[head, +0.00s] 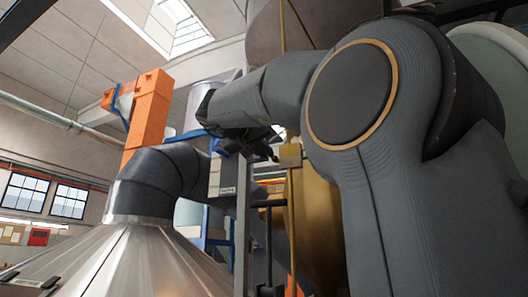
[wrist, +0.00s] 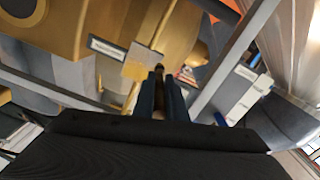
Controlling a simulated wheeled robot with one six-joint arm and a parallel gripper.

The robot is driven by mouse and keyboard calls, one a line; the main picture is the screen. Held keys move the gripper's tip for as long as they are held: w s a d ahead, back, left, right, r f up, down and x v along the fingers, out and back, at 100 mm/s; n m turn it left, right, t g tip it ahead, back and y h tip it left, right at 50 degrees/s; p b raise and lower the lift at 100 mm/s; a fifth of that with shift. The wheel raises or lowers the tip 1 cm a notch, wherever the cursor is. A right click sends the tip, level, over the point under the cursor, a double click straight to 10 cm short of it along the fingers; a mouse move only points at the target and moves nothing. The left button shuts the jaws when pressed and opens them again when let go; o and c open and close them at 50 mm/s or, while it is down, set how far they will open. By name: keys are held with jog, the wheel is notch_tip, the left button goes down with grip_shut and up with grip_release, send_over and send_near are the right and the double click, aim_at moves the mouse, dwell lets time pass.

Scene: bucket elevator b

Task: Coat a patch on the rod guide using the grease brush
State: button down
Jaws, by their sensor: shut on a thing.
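My gripper (head: 262,147) is shut on the grease brush, whose dark tip (head: 275,158) shows in the head view. In the wrist view my gripper (wrist: 161,93) points away from the camera, with the brush (wrist: 159,70) between its fingers. A pale square block on a yellow rod, which looks like the rod guide (head: 290,156), is just right of the brush tip. In the wrist view the rod guide (wrist: 139,62) is ahead, left of the brush tip. I cannot tell whether the bristles touch it. The brush handle is mostly hidden by the fingers.
The thin yellow rod (head: 291,220) runs vertically through the block. A grey upright post (head: 243,230) stands close left of the gripper. A grey duct elbow (head: 150,180) and metal hopper (head: 125,255) are at left. A large brass-coloured cylinder (head: 318,220) is behind the rod.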

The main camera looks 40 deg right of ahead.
jog(key=shift+x, duration=1.05)
jog(key=s+d, duration=0.4)
jog(key=s, duration=0.2)
jog(key=shift+s, duration=0.3)
dwell(0.7)
jog(key=shift+w+a, duration=0.1)
jog(key=shift+w+a, duration=0.65)
jog(key=shift+w, duration=0.45)
jog(key=shift+w+a, duration=0.65)
jog(key=shift+w, duration=0.4)
jog(key=shift+w+a, duration=0.65)
jog(key=shift+w, duration=0.45)
jog(key=shift+v, duration=3.05)
